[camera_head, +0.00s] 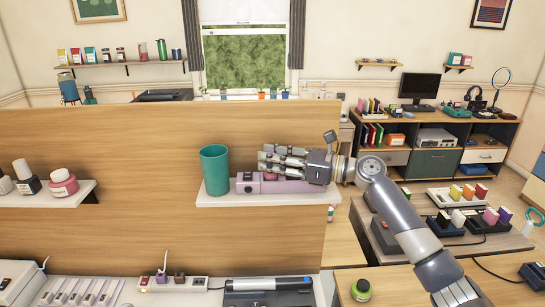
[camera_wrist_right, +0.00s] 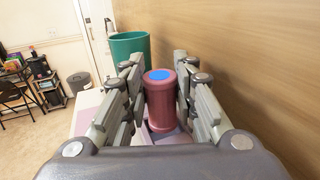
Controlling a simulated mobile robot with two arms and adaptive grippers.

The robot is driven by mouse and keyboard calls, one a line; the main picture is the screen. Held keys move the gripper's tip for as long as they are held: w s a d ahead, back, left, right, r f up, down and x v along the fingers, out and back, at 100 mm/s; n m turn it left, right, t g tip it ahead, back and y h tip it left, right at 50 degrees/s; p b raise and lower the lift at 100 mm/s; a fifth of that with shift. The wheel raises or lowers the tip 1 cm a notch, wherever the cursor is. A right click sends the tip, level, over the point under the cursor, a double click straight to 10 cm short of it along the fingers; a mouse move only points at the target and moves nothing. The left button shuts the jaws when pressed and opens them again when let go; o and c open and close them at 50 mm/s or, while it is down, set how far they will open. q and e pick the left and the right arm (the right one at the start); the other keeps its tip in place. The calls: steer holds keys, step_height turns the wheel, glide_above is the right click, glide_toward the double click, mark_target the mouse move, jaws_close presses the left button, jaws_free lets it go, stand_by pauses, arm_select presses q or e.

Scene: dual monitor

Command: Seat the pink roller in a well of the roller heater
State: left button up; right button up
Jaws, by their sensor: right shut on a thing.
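My right gripper (camera_head: 268,161) reaches in from the right over a shelf on the wooden panel, its fingers pointing left. In the right wrist view the right gripper (camera_wrist_right: 158,88) is shut on the pink roller (camera_wrist_right: 160,105), a dull pink cylinder with a blue disc on its top end. A low lilac-pink box (camera_head: 285,186), which may be the roller heater, lies on the shelf directly under the fingers. I cannot tell whether the roller touches it or is in a well. My left gripper is out of view.
A teal cup (camera_head: 214,170) stands on the shelf (camera_head: 215,202) just left of the fingertips. The wooden panel (camera_head: 140,150) rises close behind. Small bottles (camera_head: 63,183) stand on a left shelf. Black stands with coloured pieces (camera_head: 491,220) sit on the right desk.

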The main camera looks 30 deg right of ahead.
steer(key=shift+f, duration=0.5)
steer(key=o, duration=1.1)
steer(key=shift+f, duration=0.1)
steer(key=shift+s+f, duration=0.1)
steer(key=shift+f, duration=0.05)
steer(key=v, duration=1.2)
steer(key=shift+r, duration=0.3)
